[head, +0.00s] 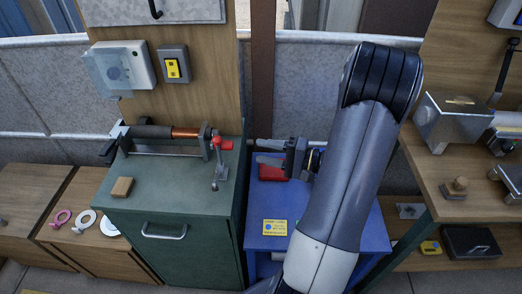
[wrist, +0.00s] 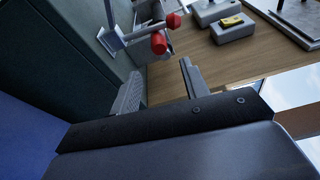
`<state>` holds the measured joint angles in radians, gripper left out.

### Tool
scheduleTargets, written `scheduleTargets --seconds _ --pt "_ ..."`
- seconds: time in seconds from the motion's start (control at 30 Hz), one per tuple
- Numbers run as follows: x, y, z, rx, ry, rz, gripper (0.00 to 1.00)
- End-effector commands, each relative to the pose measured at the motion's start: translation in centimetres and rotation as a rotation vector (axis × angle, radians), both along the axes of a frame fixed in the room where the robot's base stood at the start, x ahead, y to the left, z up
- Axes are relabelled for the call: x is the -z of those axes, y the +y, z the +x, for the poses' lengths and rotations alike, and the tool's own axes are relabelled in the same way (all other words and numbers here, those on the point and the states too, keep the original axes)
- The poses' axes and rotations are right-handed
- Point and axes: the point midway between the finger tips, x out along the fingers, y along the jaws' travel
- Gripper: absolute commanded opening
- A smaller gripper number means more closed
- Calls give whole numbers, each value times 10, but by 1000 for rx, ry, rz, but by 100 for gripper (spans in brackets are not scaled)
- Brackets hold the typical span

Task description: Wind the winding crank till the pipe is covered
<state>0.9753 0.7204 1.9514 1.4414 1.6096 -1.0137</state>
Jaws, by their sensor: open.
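A copper-coloured pipe (head: 187,132) lies across a fixture on top of the green cabinet (head: 195,203). A dark sleeve or wrapping (head: 150,131) covers its left part; bare copper shows on the right. What looks like the winding crank (head: 108,149), with a dark grip, is at the fixture's left end. I cannot make out the crank there.
A red-handled clamp (head: 219,160) stands upright at the green cabinet's right, between my gripper and the pipe. A wooden block (head: 122,187) lies at its front left. A red object (head: 272,172) is on the blue cabinet (head: 262,205) below my gripper. A wooden shelf (head: 465,195) is right.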

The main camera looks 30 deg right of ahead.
Motion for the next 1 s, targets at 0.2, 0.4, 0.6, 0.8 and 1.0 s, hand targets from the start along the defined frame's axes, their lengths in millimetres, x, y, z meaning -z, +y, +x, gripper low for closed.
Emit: scheduleTargets --seconds 0.2,0.4,0.6,0.8,1.0 --pt "-1 14 15 -5 2 3 43" --pt "0 30 33 -5 2 3 43" --pt "0 46 51 -4 4 3 43" --pt "1 63 69 -4 3 3 43" --pt "3 63 71 -1 2 2 43"
